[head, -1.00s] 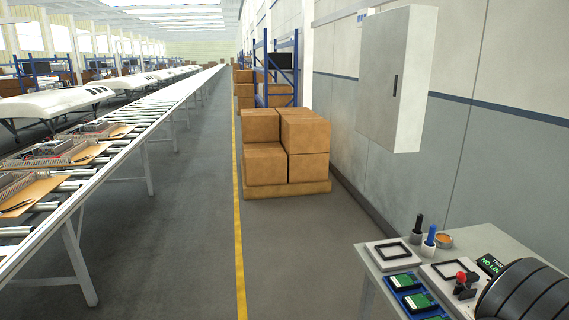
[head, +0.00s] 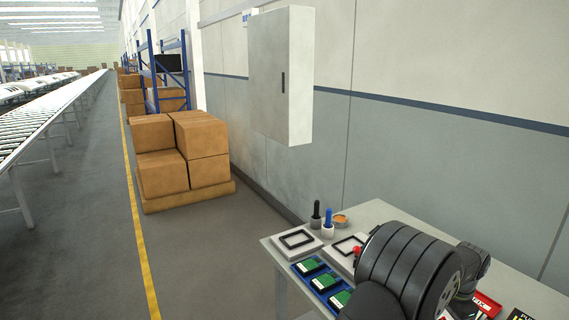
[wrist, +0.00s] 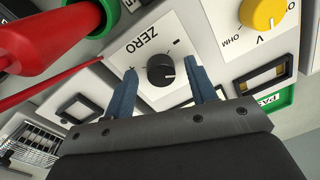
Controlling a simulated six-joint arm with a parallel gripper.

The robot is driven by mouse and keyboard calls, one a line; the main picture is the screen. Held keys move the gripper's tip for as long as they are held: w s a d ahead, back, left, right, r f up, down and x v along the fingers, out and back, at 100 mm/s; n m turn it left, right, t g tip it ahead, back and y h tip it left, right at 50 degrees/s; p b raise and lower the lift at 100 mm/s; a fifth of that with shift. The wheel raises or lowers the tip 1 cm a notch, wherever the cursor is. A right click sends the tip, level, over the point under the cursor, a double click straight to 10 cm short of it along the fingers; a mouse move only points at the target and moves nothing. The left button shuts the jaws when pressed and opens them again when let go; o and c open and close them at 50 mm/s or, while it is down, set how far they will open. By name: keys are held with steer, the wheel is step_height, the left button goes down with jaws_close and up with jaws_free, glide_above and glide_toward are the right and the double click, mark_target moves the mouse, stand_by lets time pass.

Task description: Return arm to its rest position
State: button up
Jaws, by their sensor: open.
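My gripper (wrist: 161,68) shows in the wrist view with its two blue-grey fingers spread apart and nothing held between them. A black round knob (wrist: 160,76) on a white panel marked ZERO appears between the fingers; whether they touch it cannot be told. In the head view my dark arm (head: 405,262) reaches over the work table at the lower right, and the gripper's fingers are hidden there.
A red probe (wrist: 50,40) and a yellow knob (wrist: 262,14) lie near the gripper. The grey table (head: 375,212) holds blue trays with green boards (head: 325,281). A wall cabinet (head: 281,80) and stacked boxes (head: 180,150) stand beyond; the aisle floor is open.

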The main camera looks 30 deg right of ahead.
step_height(320, 180, up, 2)
steer(key=shift+r, duration=0.1)
step_height(320, 180, down, 2)
steer(key=shift+f, duration=0.25)
steer(key=shift+d+n, duration=0.1)
steer(key=shift+n, duration=0.3)
steer(key=n, duration=0.5)
steer(key=shift+n, duration=0.3)
steer(key=n, duration=0.5)
steer(key=shift+y, duration=0.3)
step_height(320, 180, up, 17)
steer(key=shift+n, duration=0.3)
step_height(320, 180, down, 14)
steer(key=shift+s+d+r, duration=0.1)
steer(key=shift+s+r, duration=0.05)
